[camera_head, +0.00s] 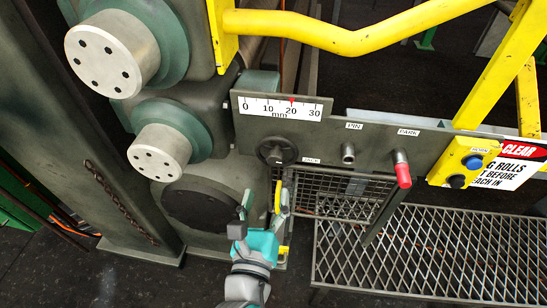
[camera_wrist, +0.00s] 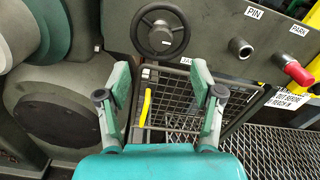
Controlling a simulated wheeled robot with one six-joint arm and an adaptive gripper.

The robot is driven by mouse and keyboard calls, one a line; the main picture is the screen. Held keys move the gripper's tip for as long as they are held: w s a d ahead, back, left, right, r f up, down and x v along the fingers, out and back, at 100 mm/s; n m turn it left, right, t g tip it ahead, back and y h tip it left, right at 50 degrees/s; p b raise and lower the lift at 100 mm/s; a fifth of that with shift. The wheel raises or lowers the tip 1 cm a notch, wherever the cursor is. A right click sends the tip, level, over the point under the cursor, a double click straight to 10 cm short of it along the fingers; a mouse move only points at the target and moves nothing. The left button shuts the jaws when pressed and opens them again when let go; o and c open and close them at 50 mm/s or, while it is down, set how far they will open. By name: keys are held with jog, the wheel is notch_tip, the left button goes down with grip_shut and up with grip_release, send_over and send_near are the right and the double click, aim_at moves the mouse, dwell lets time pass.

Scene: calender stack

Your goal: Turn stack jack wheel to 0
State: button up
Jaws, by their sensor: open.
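The stack jack wheel (camera_head: 277,151) is a dark handwheel on the grey panel, above a JACK label.
Right of the wheel are a PIN socket (camera_head: 348,153) and a red-handled PARK pin (camera_head: 402,170). A wire-mesh guard (camera_head: 345,190) and yellow bar lie behind my fingers. Grey rolls (camera_head: 160,152) stand left, a yellow rail (camera_head: 350,40) above, and a grating step (camera_head: 430,250) at lower right.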

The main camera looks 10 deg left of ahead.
aim_at(274, 161)
jog(key=w, duration=1)
jog(key=shift+d, duration=0.2)
jog(key=c, duration=1.1)
jog(key=shift+c, duration=0.2)
jog(key=shift+m, duration=0.3)
